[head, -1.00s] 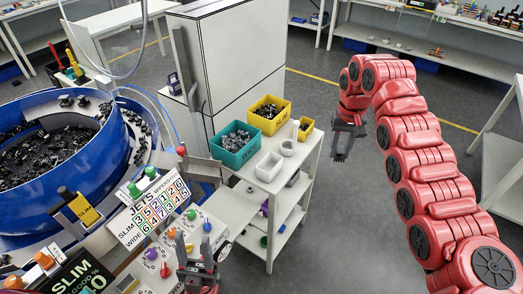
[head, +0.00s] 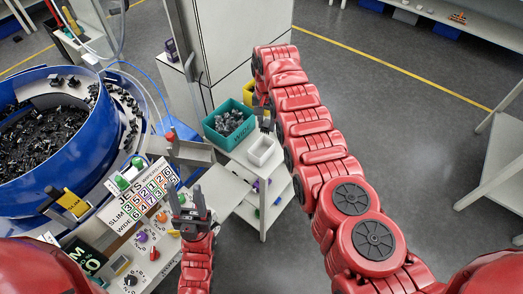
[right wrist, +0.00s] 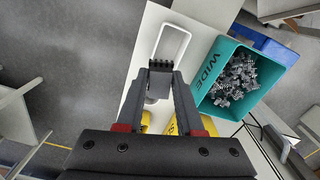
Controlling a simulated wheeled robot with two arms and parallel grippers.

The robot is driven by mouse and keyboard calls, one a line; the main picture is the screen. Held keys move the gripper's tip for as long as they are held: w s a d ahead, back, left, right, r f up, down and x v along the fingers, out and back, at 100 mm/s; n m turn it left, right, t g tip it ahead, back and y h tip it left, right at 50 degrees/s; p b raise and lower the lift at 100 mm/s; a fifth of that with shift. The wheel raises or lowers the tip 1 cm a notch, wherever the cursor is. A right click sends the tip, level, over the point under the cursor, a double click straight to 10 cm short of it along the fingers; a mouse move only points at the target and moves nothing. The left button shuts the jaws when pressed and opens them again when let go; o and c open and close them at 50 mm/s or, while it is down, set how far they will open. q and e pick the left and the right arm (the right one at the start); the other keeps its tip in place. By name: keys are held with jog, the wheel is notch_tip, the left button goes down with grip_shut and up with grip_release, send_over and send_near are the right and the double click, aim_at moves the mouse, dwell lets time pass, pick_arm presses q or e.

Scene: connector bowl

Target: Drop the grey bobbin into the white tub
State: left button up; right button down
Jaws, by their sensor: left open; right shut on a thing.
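The white tub (head: 262,152) sits on the top of the small white shelf unit, and in the right wrist view it shows just beyond the fingertips (right wrist: 184,44). My right gripper (head: 265,112) is above the shelf top, behind the tub in the head view. It is shut on the grey bobbin (right wrist: 157,88), which shows between the fingers in the right wrist view, partly covered by them. In the head view I cannot make out the bobbin. My left gripper (head: 187,192) is open and empty in front of the jets panel.
A teal bin (head: 229,124) of grey parts, marked WIDE, stands left of the tub. A yellow bin (head: 249,94) is behind, mostly hidden by my right arm. The blue bowl feeder (head: 60,175) and jets board (head: 142,190) are at left.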

notch_tip(320, 180, down, 6)
jog(key=b, duration=0.4)
jog(key=shift+r, duration=0.15)
jog(key=shift+c, duration=2.3)
grip_release()
jog(key=shift+r, duration=0.2)
